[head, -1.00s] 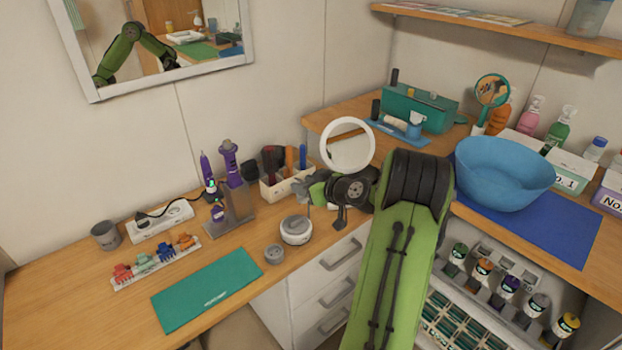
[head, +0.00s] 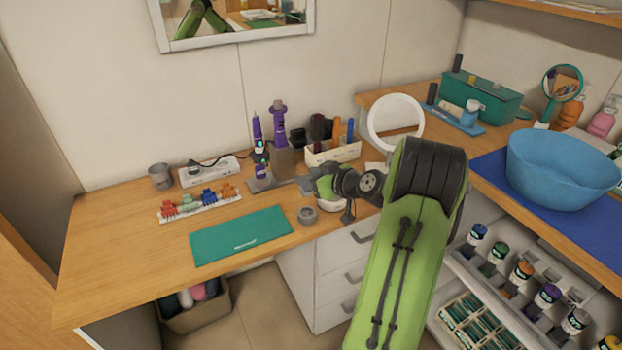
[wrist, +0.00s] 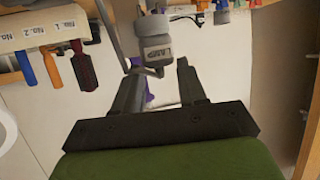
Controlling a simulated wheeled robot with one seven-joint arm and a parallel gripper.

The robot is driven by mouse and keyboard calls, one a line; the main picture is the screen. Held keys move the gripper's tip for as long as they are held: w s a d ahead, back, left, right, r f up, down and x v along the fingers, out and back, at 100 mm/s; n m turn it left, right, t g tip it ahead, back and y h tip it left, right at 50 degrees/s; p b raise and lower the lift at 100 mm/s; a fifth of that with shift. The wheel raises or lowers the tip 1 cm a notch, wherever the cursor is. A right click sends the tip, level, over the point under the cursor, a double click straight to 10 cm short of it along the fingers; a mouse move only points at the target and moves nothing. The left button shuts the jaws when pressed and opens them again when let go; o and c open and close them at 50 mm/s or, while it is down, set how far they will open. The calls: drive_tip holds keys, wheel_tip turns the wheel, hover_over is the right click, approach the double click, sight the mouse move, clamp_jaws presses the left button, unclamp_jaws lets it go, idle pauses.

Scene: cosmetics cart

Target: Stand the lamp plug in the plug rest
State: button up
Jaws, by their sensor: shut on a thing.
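My gripper (wrist: 157,75) is seen from behind in the wrist view, its two dark fingers either side of a grey-white plug marked LAMP (wrist: 158,47). It is shut on this lamp plug. In the head view my gripper (head: 308,185) hangs over the counter, just right of the purple tool stand, and the plug is too small to make out. I cannot tell for certain which thing is the plug rest. A small round grey holder (head: 308,215) stands on the counter just below my gripper. A white round pot (head: 332,204) is partly hidden behind my gripper.
A grey stand with purple tools (head: 270,178) and a brush box (head: 333,153) stand close by. A white power strip (head: 208,171), a clip rack (head: 199,206) and a grey cup (head: 160,176) are left. A green mat (head: 240,235) lies in front.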

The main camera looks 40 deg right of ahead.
sight(311, 193)
wheel_tip(311, 193, down, 5)
drive_tip(key=b, duration=0.4)
idle(1.1)
drive_tip(key=shift+f, duration=0.3)
drive_tip(key=shift+f, duration=1.5)
drive_tip(key=o, duration=1.1)
